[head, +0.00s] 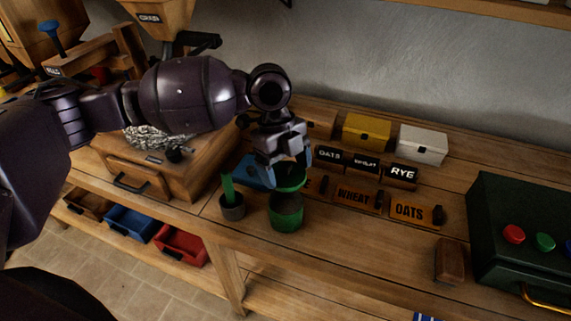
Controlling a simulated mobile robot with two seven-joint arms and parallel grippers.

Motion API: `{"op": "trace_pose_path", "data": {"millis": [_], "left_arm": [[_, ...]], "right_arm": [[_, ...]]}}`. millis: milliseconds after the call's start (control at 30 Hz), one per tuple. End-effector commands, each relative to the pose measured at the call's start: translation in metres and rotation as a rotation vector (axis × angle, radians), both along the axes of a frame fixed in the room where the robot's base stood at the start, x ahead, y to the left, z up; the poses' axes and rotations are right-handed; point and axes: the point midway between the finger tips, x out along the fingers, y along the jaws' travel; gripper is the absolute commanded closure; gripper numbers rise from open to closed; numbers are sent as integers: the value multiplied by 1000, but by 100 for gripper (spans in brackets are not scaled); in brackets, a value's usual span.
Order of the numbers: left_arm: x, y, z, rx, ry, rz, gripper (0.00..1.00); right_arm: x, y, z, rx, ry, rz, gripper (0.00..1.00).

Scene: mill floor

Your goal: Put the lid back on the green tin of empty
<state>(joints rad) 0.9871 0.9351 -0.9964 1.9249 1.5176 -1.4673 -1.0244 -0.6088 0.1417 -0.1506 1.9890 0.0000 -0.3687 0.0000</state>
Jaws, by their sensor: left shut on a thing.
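The green tin (286,217) stands upright on the wooden bench, below my left gripper. My left gripper (283,170) points down and is shut on the green lid (292,186). The lid is over the tin's mouth, roughly level. The gripper hides part of the lid, and I cannot tell whether the lid touches the rim. My right gripper is not in view.
A dark cup with a green upright piece (231,207) stands close left of the tin. Label blocks, including OATS (416,212), RYE (401,175) and WHEAT (356,197), are at right. A green button box (525,215) is far right. Bench front is mostly clear.

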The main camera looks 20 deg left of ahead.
Motion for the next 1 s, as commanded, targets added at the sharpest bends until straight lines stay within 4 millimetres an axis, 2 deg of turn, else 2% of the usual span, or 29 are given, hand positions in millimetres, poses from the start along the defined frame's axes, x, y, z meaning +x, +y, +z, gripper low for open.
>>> {"op": "trace_pose_path", "data": {"millis": [233, 500, 700, 1000], "left_arm": [[0, 1, -13, 1, 3, 0, 41], [0, 1, -35, 1, 6, 1, 41], [0, 0, -48, 1, 5, 1, 41], [0, 0, -63, 0, 0, 1, 41]], "right_arm": [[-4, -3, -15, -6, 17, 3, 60], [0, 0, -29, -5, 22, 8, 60], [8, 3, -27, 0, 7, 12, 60], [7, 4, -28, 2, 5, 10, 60]]}}
